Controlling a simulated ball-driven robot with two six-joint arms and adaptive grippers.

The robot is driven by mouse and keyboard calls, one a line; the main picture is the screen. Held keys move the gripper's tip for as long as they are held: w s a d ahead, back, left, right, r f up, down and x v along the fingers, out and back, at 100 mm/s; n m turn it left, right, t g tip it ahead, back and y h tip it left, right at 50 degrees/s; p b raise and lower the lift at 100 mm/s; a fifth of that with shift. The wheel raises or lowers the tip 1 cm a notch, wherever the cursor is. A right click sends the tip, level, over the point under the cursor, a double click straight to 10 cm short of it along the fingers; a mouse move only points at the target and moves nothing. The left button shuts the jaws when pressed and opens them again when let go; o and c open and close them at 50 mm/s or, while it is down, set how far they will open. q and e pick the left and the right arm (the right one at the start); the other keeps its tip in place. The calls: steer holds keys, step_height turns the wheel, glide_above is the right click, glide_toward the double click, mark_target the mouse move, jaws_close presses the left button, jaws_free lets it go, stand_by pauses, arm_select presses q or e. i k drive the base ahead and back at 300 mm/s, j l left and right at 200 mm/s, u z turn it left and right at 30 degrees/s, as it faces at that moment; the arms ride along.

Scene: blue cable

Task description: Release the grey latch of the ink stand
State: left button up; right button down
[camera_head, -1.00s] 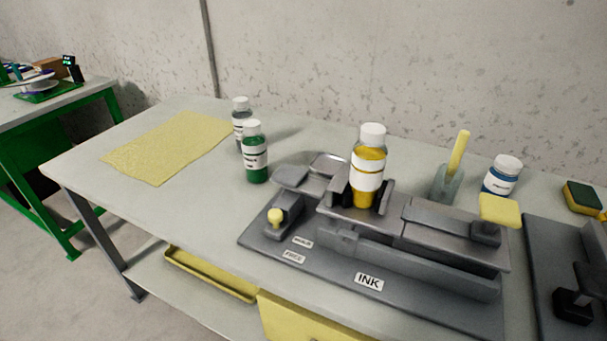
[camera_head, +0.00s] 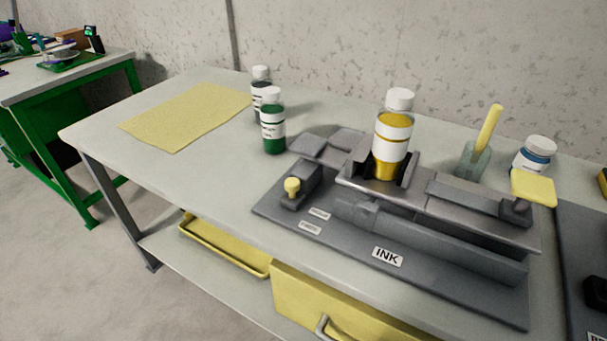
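The ink stand (camera_head: 460,278) is a dark grey fixture with an INK label (camera_head: 388,256), standing on the right part of the table. A bottle of yellow ink (camera_head: 391,135) with a white cap stands upright in its holder between dark jaws. A small yellow knob (camera_head: 292,185) sits on a grey block at the stand's left end. I cannot tell for sure which grey part is the latch. Neither gripper is in view.
A green bottle (camera_head: 272,122) and a dark bottle (camera_head: 261,92) stand behind the stand's left end. A blue bottle (camera_head: 533,156) and a cup with a yellow-handled tool (camera_head: 476,158) stand behind right. A yellow mat (camera_head: 185,117) lies left; the table around it is clear.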

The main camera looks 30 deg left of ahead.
mark_target(305, 177)
steer(key=k+j+u, duration=0.15)
steer(key=j, duration=1.15)
steer(key=k+j+u, duration=0.15)
steer(key=j, duration=1.15)
steer(key=k+j+u, duration=0.1)
steer(key=j, duration=1.25)
